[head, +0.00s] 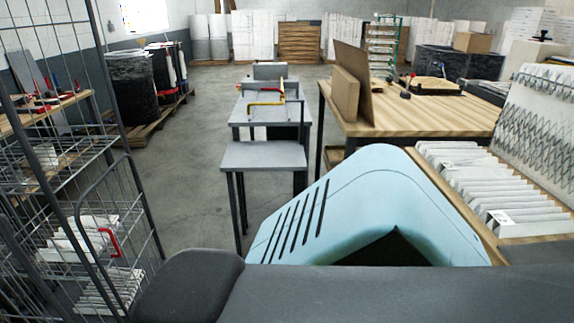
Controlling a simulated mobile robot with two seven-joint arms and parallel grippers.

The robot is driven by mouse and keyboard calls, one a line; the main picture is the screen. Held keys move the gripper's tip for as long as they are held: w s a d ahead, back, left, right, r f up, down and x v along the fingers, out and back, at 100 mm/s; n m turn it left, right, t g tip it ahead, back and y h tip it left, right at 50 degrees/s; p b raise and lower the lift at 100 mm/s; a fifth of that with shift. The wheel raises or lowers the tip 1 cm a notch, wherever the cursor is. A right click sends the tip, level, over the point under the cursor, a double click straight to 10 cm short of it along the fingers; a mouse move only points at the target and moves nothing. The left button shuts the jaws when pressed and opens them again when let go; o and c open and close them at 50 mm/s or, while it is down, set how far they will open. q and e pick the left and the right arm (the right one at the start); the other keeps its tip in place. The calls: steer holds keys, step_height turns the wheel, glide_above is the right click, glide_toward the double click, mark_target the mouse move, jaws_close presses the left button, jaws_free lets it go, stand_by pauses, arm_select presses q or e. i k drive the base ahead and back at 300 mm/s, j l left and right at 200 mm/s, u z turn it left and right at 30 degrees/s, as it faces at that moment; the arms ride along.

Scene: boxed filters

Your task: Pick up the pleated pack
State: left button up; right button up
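White pleated packs (495,190) stand in a row, packed closely together, in a wooden-edged tray or bench top at the right. A small label (501,217) is on the near one. Behind them a white panel (540,118) with zigzag pleat lines leans upright, cut off by the right edge. More white pleated pieces (108,290) lie on the lower shelves at the left. I cannot tell which one is the task's pack. Neither of my grippers is in view.
A wire cage trolley (75,185) with a red handle stands close at the left. Grey tables (262,156) stand ahead in the middle. A wooden table (425,113) with upright brown boards (346,90) is beyond. Grey floor (190,165) is clear between cage and tables.

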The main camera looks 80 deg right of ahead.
mark_target(451, 160)
steer(key=k+l, duration=0.1)
steer(key=l, duration=0.3)
steer(key=k+l, duration=0.1)
steer(key=l, duration=0.25)
steer(key=l+z, duration=0.1)
steer(key=z, duration=3.9)
